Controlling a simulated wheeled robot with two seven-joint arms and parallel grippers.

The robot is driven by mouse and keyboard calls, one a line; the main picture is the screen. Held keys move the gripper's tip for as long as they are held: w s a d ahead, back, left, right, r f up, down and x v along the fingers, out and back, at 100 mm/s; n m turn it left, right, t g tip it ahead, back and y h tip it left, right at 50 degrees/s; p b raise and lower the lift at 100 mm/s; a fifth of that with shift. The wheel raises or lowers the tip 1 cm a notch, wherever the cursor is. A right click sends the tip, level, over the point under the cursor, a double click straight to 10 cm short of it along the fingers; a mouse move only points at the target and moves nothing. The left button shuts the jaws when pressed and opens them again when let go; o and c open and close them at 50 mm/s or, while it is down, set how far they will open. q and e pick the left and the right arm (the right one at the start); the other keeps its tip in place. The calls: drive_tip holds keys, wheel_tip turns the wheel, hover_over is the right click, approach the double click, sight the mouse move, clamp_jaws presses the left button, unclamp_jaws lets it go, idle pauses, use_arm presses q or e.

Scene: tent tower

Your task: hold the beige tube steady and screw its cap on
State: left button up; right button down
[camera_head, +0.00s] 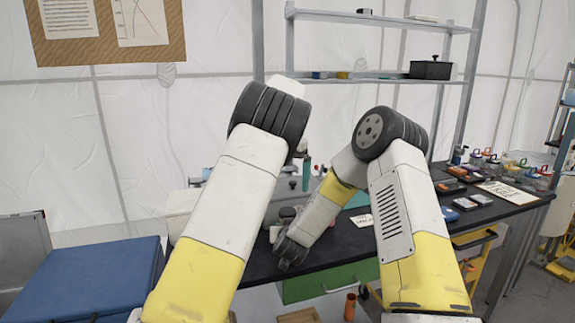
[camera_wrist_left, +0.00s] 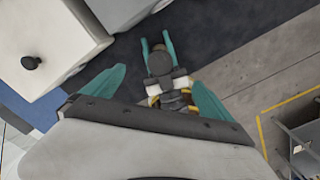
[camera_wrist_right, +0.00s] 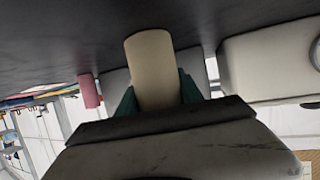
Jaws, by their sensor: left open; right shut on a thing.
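The beige tube (camera_wrist_right: 150,60) stands out between the teal fingers of my right gripper (camera_wrist_right: 157,90) in the right wrist view, and that gripper is shut on it. My left gripper (camera_wrist_left: 158,78) is open and empty, its teal fingers spread wide in the left wrist view. Beyond them, the right gripper's fingers show with a dark brownish round end between them, apart from the left gripper. In the head view a teal finger of my left gripper (camera_head: 306,173) shows behind the left arm. The right gripper is hidden there. I cannot make out the cap in any view.
A dark workbench (camera_head: 345,237) runs behind my arms, with small coloured boxes and containers at its right. A blue padded box (camera_head: 85,275) stands at left. A shelf holds a black pot (camera_head: 430,69). A reddish cylinder (camera_head: 350,306) stands low in front.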

drive_tip(key=c, duration=0.7)
unclamp_jaws()
use_arm(q)
wheel_tip(320, 180, up, 7)
drive_tip(key=shift+f, duration=0.15)
use_arm(e)
drive_tip(key=shift+v, duration=3.85)
